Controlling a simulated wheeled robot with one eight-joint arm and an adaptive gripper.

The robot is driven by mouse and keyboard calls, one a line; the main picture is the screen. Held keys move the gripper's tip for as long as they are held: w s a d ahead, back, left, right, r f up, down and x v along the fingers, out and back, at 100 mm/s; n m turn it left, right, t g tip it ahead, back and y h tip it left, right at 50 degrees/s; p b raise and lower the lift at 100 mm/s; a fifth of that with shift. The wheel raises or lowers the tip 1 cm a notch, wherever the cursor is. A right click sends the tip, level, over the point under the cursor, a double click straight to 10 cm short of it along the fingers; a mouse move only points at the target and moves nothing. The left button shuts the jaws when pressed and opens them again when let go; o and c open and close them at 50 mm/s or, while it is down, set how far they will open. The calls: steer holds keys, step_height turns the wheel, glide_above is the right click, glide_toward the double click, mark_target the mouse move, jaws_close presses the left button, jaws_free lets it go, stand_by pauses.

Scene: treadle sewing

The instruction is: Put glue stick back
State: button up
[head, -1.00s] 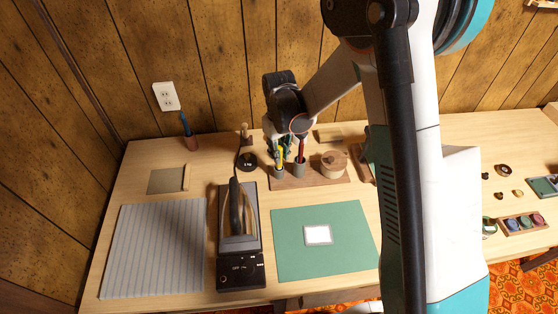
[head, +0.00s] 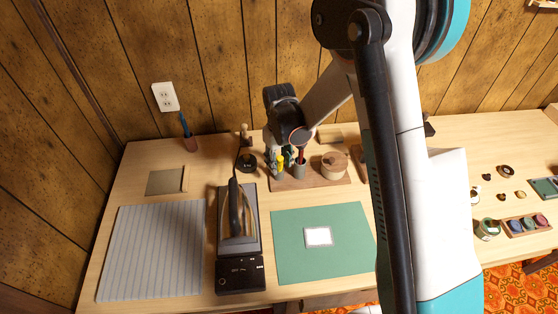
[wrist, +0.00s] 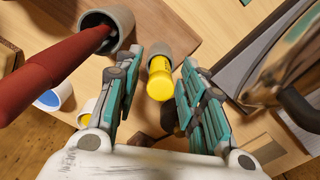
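The yellow stick (wrist: 159,80), which looks like the glue stick, stands in a small grey cup (wrist: 158,45) in the wrist view. In the head view the yellow stick (head: 280,166) is partly covered by my fingers. My gripper (wrist: 159,64) is open, with one teal-padded finger on each side of the yellow stick. A gap shows between the stick and each finger in the wrist view. My gripper (head: 282,157) also shows low over the wooden holder board (head: 318,181) in the head view.
A red-handled tool (wrist: 50,80) stands in a neighbouring grey cup (wrist: 120,20), close to my left finger. A round lidded wooden box (head: 334,166) stands to the right. An iron (head: 237,215) and a green mat (head: 290,255) lie in front.

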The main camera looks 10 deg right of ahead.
step_height(320, 180, up, 12)
steer(key=p, duration=0.4)
steer(key=s+d+r+m+t, duration=0.1)
steer(key=s+d+r+t, duration=0.15)
steer(key=s+r, duration=0.35)
steer(key=s+d+r+m+t, duration=0.1)
steer(key=s+d+r, duration=0.3)
steer(key=r, duration=0.5)
steer(key=s+d+r+m+t, duration=0.1)
steer(key=s+d+t, duration=0.1)
steer(key=s, duration=0.5)
steer(key=s+d+r+m+t, duration=0.1)
steer(key=s+d+r+m, duration=0.1)
steer(key=s, duration=0.5)
steer(key=shift+d+t, duration=0.35)
steer(key=shift+d, duration=0.55)
steer(key=shift+s, duration=0.1)
